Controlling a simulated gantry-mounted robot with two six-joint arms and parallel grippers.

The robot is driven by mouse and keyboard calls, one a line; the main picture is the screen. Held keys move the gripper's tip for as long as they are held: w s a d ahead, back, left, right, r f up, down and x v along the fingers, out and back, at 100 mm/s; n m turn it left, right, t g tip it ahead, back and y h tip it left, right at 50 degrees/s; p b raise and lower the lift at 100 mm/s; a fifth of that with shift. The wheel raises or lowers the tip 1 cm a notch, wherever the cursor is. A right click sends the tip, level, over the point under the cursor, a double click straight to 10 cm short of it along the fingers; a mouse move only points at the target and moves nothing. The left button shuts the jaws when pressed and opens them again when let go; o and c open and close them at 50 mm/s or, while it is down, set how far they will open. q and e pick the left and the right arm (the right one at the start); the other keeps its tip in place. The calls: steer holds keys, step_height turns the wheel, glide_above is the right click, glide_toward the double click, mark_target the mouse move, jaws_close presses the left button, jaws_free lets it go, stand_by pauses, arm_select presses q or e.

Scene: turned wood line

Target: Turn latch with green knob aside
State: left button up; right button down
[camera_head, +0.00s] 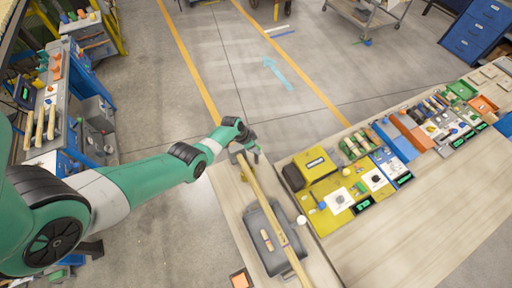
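My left arm reaches in from the left, and its gripper (246,151) is over the far end of the wooden table (228,190). The gripper is small and partly covered by its own wrist, so I cannot tell whether its fingers are open or shut. A long light wood bar (270,215) runs from beneath the gripper toward the bottom of the view. It passes over a dark grey case (259,243). I cannot make out a latch with a green knob; it may be hidden by the wrist or too small. My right gripper is not in view.
A yellow panel (325,192) with white squares and small displays lies right of the bar. A yellow box (309,168) stands at its back. A small white round item (301,219) is beside the case. Several colored trays line the long bench, whose front (420,230) is bare.

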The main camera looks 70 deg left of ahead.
arm_select(q)
jaws_close()
stand_by(1.1)
